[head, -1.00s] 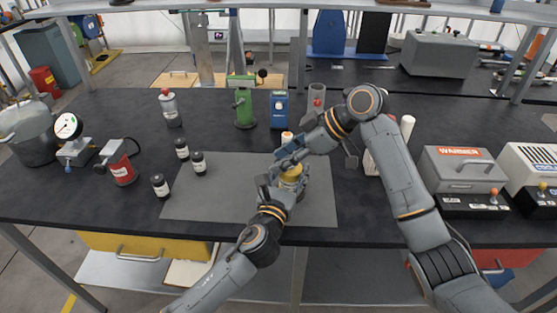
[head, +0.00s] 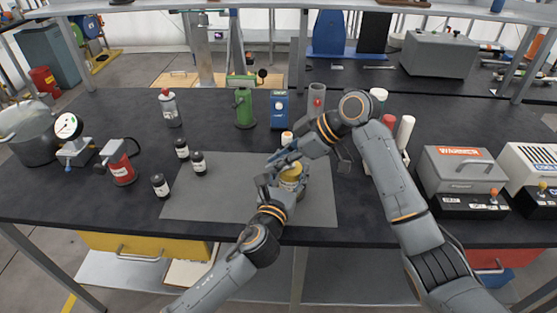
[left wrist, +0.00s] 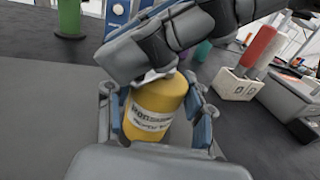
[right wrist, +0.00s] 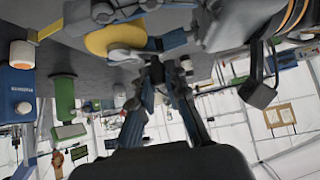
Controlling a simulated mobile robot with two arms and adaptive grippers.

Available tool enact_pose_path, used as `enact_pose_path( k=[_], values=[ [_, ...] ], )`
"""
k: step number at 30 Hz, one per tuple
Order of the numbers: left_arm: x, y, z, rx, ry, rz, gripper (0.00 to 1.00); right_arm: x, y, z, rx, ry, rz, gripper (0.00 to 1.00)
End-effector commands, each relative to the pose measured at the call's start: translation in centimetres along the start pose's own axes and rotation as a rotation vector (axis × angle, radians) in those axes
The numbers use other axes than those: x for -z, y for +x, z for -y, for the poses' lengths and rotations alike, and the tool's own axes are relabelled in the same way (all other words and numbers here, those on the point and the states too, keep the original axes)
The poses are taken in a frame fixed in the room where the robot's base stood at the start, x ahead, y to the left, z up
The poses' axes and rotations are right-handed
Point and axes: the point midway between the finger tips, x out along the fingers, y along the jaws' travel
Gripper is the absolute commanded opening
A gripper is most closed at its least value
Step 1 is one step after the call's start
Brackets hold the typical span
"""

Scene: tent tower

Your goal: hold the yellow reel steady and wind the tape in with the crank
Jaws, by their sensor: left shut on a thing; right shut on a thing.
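The yellow reel (head: 290,178) stands upright on the grey mat in the head view. In the left wrist view it is a yellow drum (left wrist: 152,112) with a printed white label. My left gripper (head: 281,187) is shut around its sides, with a blue-padded finger at each side. My right gripper (head: 281,158) is just above the reel's top, shut on what seems to be the crank. The crank is mostly hidden by the fingers; a pale metal piece (left wrist: 154,76) shows on the reel's top.
The grey mat (head: 225,205) has bare room left of the reel. Several dark bottles (head: 199,163) stand at its left. An orange-capped item (head: 287,137) is close behind the reel. A green device (head: 244,108) and a blue device (head: 279,110) stand farther back. The warmer (head: 460,170) is right.

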Motion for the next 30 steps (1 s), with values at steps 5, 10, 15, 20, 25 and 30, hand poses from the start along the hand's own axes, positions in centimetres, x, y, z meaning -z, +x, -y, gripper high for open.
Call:
enact_pose_path(
  k=[5,10,15,20,25,30],
  values=[
    [0.1,0.0,0.0,-0.001,0.001,-0.002,0.0,0.1,0.1,-0.2,-0.045,0.041,0.002,0.0],
    [0.1,0.0,0.0,-0.001,0.002,-0.002,0.0,0.2,0.3,-0.5,-0.125,0.119,0.003,0.0],
    [0.1,0.0,0.0,-0.001,0.002,-0.002,0.0,0.5,0.5,-1.0,-0.232,0.225,0.003,0.0],
    [0.1,0.0,0.0,-0.001,0.002,-0.002,0.0,0.6,0.6,-1.5,-0.339,0.334,0.002,0.0],
    [0.1,0.0,-0.1,-0.001,0.002,-0.002,0.0,0.8,0.8,-2.1,-0.453,0.447,0.0,0.0],
    [0.1,0.0,-0.1,-0.001,0.001,-0.002,0.0,0.9,0.8,-2.6,-0.557,0.555,0.0,0.0]
  ],
)
